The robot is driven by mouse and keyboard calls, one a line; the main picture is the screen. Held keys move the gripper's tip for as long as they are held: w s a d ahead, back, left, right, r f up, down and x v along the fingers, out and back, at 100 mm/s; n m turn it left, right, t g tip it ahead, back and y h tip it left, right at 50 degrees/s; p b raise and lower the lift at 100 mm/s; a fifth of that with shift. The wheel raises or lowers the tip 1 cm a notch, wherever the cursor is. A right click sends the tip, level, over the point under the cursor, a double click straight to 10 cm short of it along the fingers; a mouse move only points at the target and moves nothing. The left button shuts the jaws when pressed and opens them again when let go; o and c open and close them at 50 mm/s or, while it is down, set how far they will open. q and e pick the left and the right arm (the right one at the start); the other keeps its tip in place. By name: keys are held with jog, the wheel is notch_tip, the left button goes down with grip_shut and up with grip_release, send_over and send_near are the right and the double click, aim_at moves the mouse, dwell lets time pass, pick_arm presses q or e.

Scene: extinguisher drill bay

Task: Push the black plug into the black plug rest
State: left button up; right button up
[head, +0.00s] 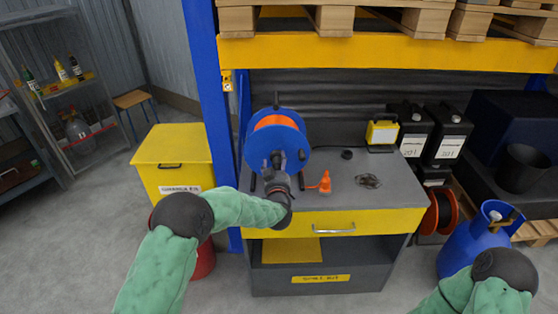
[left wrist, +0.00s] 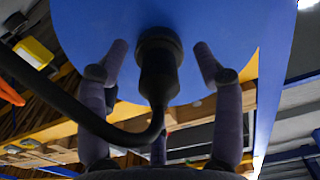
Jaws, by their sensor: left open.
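In the left wrist view the black plug (left wrist: 158,83) points up at the blue reel face, with its black cable leaving the lower end. Its top meets a wider black collar, which looks like the black plug rest (left wrist: 157,42); how deep the plug sits I cannot tell. My left gripper (left wrist: 163,58) is open, its fingers on either side of the plug with gaps to it. In the head view my left gripper (head: 281,172) is in front of the blue cable reel (head: 262,143) and hides much of the plug and rest. My right gripper is out of view.
The reel stands on a grey workbench (head: 337,193) with a yellow drawer. A yellow bin (head: 172,155) is left; a blue upright (head: 207,90) is close beside the reel.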

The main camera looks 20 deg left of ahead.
aim_at(277, 167)
pick_arm(q)
grip_shut()
dwell(0.3)
jog(key=shift+s, duration=0.1)
jog(key=shift+p+v, duration=0.35)
jog(key=shift+v, duration=2.55)
